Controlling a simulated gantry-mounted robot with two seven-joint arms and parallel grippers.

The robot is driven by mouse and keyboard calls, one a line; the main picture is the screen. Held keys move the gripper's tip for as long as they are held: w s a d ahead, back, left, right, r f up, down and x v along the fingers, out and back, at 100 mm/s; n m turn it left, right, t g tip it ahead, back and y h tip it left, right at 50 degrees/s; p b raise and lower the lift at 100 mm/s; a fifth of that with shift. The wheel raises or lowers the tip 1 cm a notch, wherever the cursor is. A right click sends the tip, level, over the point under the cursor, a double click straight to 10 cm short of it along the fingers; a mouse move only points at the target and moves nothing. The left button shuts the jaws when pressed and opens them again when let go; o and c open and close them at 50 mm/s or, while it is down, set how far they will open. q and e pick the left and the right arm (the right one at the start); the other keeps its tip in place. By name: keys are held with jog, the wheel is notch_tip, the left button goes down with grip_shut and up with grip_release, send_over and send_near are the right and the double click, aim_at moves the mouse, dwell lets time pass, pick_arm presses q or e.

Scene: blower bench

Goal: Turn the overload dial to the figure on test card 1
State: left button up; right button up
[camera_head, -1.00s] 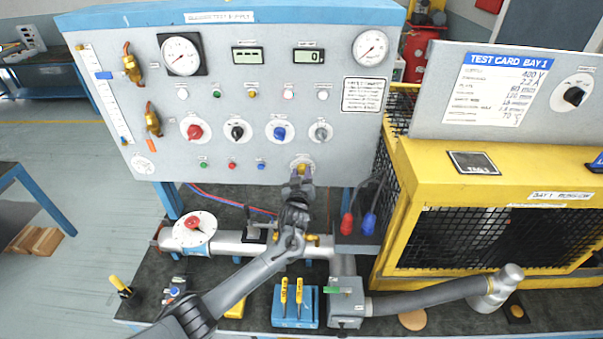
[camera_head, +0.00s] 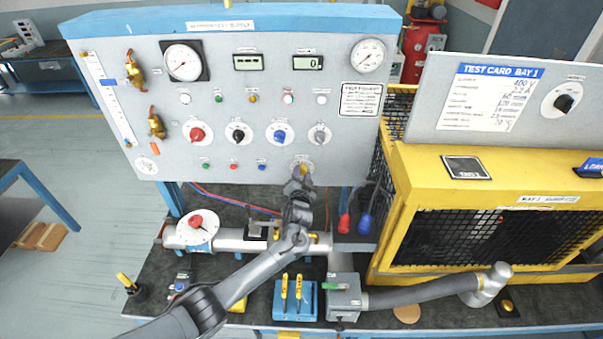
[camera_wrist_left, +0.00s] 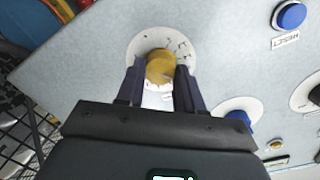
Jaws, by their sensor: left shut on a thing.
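The overload dial is a small yellow knob on a white round scale at the bottom of the grey panel (camera_head: 230,110). In the head view the white scale (camera_head: 303,163) shows around my gripper. In the left wrist view the yellow knob (camera_wrist_left: 161,68) sits between my left gripper's fingers (camera_wrist_left: 160,85), which are shut on it. My left gripper also shows in the head view (camera_head: 301,176). The scale's figures are too small to read. My right gripper is out of view.
Red, black, blue and grey knobs sit above the dial. A blue RESET button (camera_wrist_left: 291,15) shows in the wrist view. Red and blue probes (camera_head: 364,223) hang right of my gripper. The yellow blower cage (camera_head: 400,170) stands at the right.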

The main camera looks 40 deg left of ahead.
pick_arm(q)
jog(key=m+p, duration=0.1)
jog(key=m, duration=0.4)
jog(key=shift+p, duration=0.3)
jog(key=m, duration=0.2)
jog(key=shift+m+y+p, duration=0.3)
jog(key=shift+m+y, duration=0.1)
jog(key=shift+d+f+m+p, duration=0.1)
jog(key=shift+m+p, duration=0.2)
jog(key=shift+m, duration=1.4)
jog(key=shift+g, duration=0.3)
jog(key=o, duration=1)
jog(key=shift+o, duration=0.2)
